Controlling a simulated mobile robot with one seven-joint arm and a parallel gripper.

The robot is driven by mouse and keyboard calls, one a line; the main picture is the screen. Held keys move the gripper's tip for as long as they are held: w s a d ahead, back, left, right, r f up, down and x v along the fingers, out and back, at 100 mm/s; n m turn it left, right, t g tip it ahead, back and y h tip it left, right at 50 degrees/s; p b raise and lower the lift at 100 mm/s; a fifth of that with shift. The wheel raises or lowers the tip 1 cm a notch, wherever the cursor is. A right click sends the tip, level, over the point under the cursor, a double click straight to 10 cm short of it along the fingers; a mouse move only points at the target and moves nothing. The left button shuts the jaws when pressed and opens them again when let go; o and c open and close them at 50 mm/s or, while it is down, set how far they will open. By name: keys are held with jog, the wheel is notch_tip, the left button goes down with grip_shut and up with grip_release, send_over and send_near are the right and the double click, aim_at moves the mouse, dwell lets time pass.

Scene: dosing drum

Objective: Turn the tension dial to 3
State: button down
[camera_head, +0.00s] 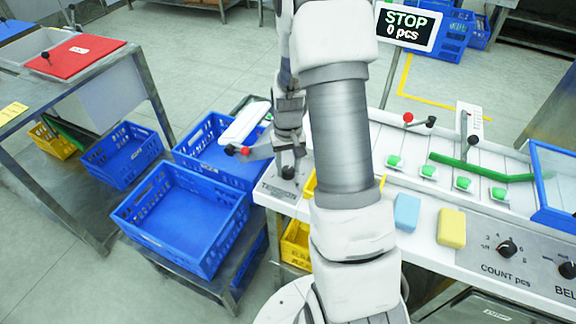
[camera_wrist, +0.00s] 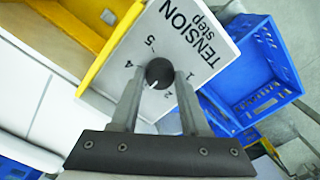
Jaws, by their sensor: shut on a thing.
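The tension dial (camera_wrist: 158,73) is a round black knob on a white panel (camera_wrist: 205,62) printed "TENSION step". My gripper (camera_wrist: 157,82) is shut on the knob, a finger on each side. The white pointer mark points down and slightly left in the wrist view. The numbers 4 and 5 show left of and above the knob, and 1 shows to its right. The 3 is not visible, and a finger covers part of the scale there. In the head view my gripper (camera_head: 289,156) points down at the dial (camera_head: 288,172) on the machine's left corner.
Blue crates (camera_head: 185,218) stand left of the machine. A lever with a red ball (camera_head: 245,151) is close beside my gripper. The COUNT dial (camera_head: 507,248) is on the front. A screen (camera_head: 407,26) reads "STOP 0 pcs".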

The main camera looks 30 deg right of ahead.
aim_at(288, 170)
jog(key=shift+c, duration=2)
grip_release()
notch_tip(288, 170, up, 17)
jog(key=p, duration=0.1)
jog(key=shift+r, duration=0.2)
